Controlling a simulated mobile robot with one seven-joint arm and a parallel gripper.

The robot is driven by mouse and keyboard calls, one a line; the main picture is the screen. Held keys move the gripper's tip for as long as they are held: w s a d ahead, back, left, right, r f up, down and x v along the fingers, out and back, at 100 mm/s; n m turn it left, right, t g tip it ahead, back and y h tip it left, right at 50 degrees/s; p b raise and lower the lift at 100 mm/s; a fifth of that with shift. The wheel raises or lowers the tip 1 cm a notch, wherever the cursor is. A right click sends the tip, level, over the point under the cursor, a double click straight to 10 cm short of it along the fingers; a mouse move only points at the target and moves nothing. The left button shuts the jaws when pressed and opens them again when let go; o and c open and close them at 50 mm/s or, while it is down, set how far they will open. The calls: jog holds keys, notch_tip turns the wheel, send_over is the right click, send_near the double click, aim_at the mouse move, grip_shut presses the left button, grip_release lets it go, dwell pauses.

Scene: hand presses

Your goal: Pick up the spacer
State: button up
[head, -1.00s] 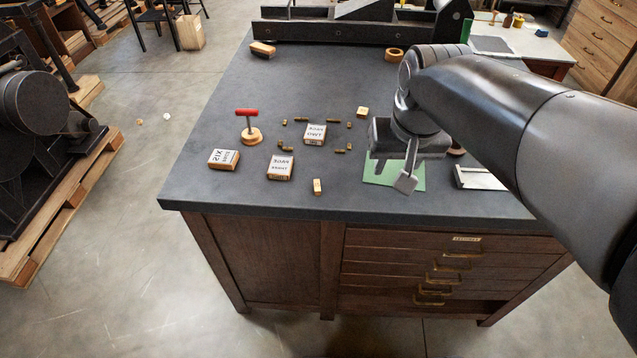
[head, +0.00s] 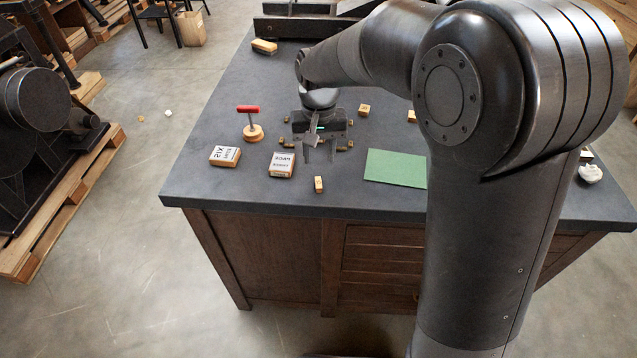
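Small brass pieces lie on the dark bench top (head: 230,195); I cannot tell which thing is the spacer. Brass pieces show left of my gripper (head: 319,157), including one (head: 281,141), and right of it, including one (head: 341,149). My gripper is above the bench among them, pointing down, its two fingers apart with nothing visible between them. It hides the labelled block that showed there earlier and some of the brass pieces. A small upright wooden block (head: 319,185) stands in front of it, and another (head: 364,110) lies behind to the right.
Two labelled blocks (head: 225,156) (head: 281,165) lie front left of my gripper. A red-handled tool on a round wooden base (head: 253,132) stands left. A green mat (head: 396,168) lies right. My arm covers the bench's right side. The left front bench top is clear.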

aim_at(318, 182)
notch_tip(318, 182, down, 8)
jog(key=shift+s+f, duration=0.15)
jog(key=shift+f, duration=0.05)
grip_shut()
dwell(0.6)
